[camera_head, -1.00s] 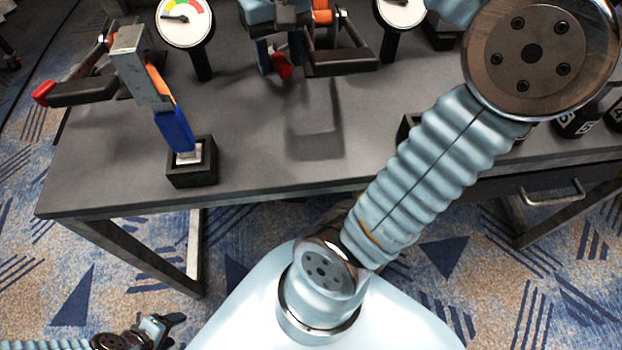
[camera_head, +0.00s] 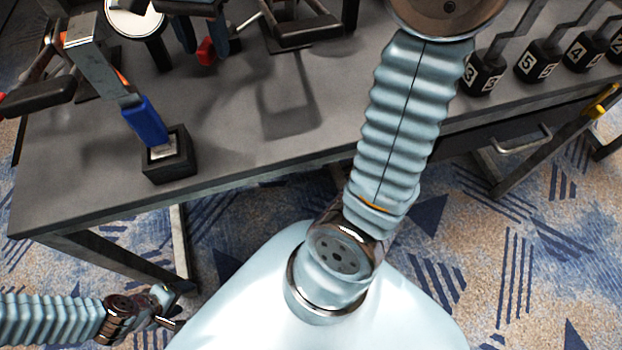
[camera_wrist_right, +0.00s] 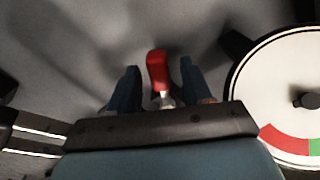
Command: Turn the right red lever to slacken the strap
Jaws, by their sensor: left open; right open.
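The red lever (camera_head: 205,50) at the top of the head view lies between the two blue fingers of my right gripper (camera_head: 203,40). In the right wrist view, the red lever (camera_wrist_right: 157,70) stands between the open fingers of the right gripper (camera_wrist_right: 158,86), with a visible gap on each side. Its lower end is hidden behind the gripper body. My left gripper (camera_head: 172,307) is open and empty, low at the left beside the table. The strap of this lever cannot be made out.
A dark table (camera_head: 90,200) holds a round gauge (camera_head: 135,20), also in the wrist view (camera_wrist_right: 270,80). Numbered weights (camera_head: 535,65) stand at the right. The table's front middle is clear.

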